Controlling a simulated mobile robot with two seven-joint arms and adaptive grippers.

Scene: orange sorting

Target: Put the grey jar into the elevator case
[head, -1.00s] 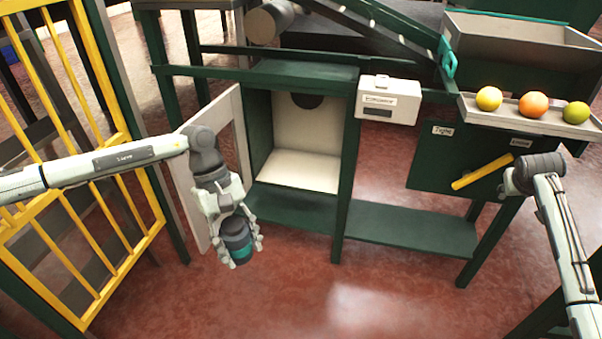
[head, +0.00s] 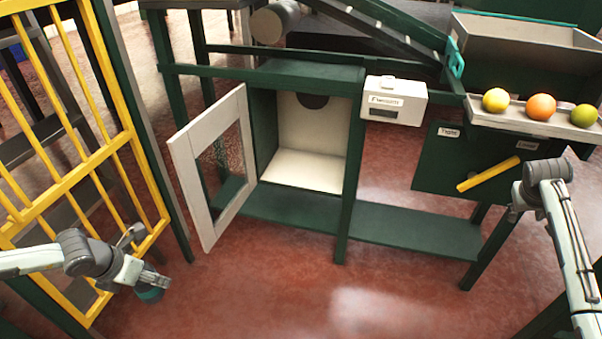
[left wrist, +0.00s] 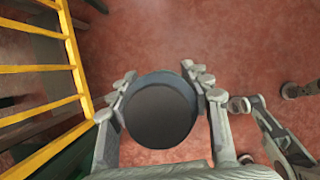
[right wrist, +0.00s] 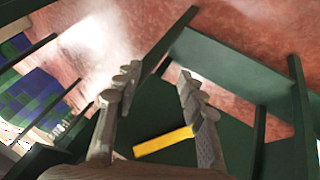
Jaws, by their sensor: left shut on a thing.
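The grey jar (left wrist: 158,115) has a dark round lid and sits between the fingers of my left gripper (head: 152,280) in the left wrist view. In the head view the jar's teal lower part (head: 150,295) shows under the gripper, at the lower left beside the yellow gate. The elevator case (head: 310,155) is a dark green box with a pale, empty interior. Its pale framed door (head: 185,150) stands open to the left. My right gripper (right wrist: 157,75) is open and empty in the right wrist view; its fingers are mostly hidden in the head view.
A yellow lever (head: 488,174) is on a green panel (head: 425,172) near my right gripper. A tray (head: 520,118) holds three fruits. A white labelled box (head: 393,88) is at the case's upper right. The yellow gate (head: 60,170) bounds the left side. The red floor before the case is clear.

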